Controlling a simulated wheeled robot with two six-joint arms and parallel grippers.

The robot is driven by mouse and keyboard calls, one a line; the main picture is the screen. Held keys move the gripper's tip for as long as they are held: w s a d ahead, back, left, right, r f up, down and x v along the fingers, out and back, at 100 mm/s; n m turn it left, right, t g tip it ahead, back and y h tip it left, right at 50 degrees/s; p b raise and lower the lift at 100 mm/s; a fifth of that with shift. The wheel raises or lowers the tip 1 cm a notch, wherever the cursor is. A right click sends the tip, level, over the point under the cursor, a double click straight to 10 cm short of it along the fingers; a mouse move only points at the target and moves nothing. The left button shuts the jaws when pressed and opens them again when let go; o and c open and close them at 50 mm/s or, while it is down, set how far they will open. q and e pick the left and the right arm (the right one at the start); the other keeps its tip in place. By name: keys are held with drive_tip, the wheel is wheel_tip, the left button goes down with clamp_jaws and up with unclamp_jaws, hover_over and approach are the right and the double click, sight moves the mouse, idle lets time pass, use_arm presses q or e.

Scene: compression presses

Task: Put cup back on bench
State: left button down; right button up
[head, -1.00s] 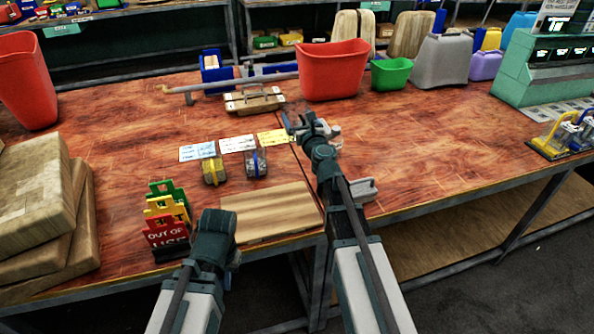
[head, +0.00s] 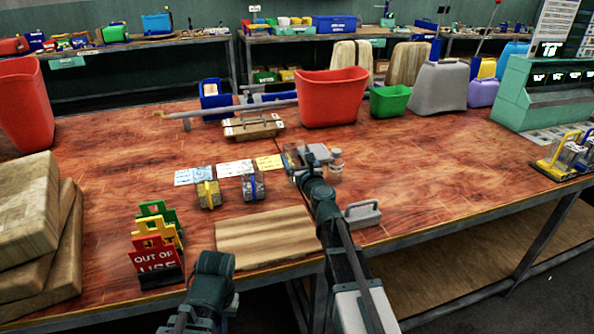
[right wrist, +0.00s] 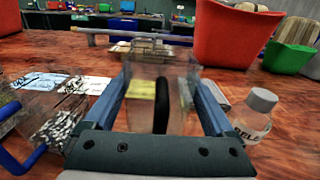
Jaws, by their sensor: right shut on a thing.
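My right gripper (right wrist: 160,105) is shut on a clear cup (right wrist: 145,115) with a black strip down it. In the head view my right gripper (head: 300,156) is just right of the yellow card, with the cup (head: 291,158) partly hidden by it. I cannot tell whether the cup touches the bench (head: 430,170). A clear cup with a blue handle (head: 253,187) stands on the bench; in the right wrist view this cup (right wrist: 55,130) holds metal pieces. A cup with a yellow handle (head: 208,194) stands left of it. My left arm shows low in the head view, its jaws hidden.
Cards (head: 237,169) lie behind the cups. A wooden board (head: 262,238) and an out-of-use sign (head: 156,255) are nearer. A red bin (head: 332,98) stands behind. The bench's right middle is clear.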

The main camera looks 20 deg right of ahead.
sight(297, 165)
drive_tip(key=shift+f+b, duration=1.35)
drive_tip(key=shift+f, duration=0.35)
drive_tip(key=shift+f, duration=0.15)
drive_tip(key=o, duration=1.2)
drive_tip(key=shift+r, duration=0.3)
drive_tip(key=s, duration=1.2)
drive_tip(key=shift+d+f, duration=0.1)
drive_tip(key=shift+d, duration=0.1)
